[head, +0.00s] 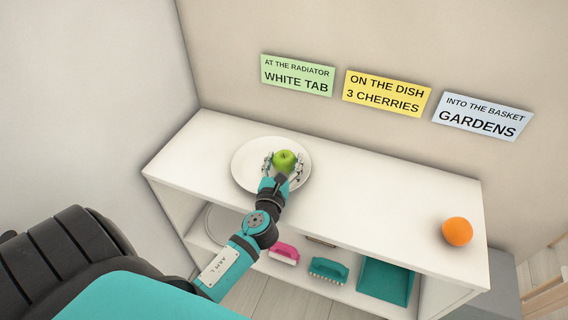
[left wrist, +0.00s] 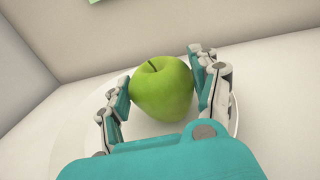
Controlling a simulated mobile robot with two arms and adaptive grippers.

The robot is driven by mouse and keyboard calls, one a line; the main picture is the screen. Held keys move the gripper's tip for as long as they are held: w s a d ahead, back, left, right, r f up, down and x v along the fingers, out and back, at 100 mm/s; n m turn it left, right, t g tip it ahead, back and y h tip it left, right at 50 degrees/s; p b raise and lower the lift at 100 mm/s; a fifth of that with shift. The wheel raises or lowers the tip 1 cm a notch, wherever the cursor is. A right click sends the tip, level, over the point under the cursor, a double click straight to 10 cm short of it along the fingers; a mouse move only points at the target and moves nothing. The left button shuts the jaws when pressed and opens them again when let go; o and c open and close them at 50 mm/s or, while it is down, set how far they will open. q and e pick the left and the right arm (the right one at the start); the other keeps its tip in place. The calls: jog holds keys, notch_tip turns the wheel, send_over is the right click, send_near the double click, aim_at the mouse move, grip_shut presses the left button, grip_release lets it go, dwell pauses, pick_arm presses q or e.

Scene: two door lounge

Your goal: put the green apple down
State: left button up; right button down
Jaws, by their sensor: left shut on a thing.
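The green apple (head: 284,160) is between the fingers of my left gripper (head: 283,163), over the white plate (head: 243,165) on top of the white shelf unit. In the left wrist view the apple (left wrist: 163,88) is upright, stem up, with the left gripper's fingers (left wrist: 160,95) on both sides of it. The gripper is shut on it. The plate's rim (left wrist: 235,115) shows behind the fingers. I cannot tell whether the apple touches the plate. My right gripper is not in view.
An orange (head: 457,231) sits at the right end of the shelf top (head: 370,200). The top between plate and orange is clear. Below are a pink brush (head: 284,254), a teal brush (head: 328,270) and a teal bin (head: 386,280). Three signs hang on the wall, including a yellow one (head: 387,94).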

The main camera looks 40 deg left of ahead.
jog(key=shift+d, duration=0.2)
pick_arm(q)
jog(key=shift+f, duration=0.1)
jog(key=o, duration=1.3)
jog(key=shift+c, duration=0.2)
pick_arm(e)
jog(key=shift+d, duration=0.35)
pick_arm(q)
jog(key=shift+r, duration=0.2)
jog(key=b+v, duration=0.2)
jog(key=v, duration=0.9)
jog(key=shift+f, duration=0.15)
jog(key=shift+s+d, duration=0.25)
jog(key=shift+s, duration=0.25)
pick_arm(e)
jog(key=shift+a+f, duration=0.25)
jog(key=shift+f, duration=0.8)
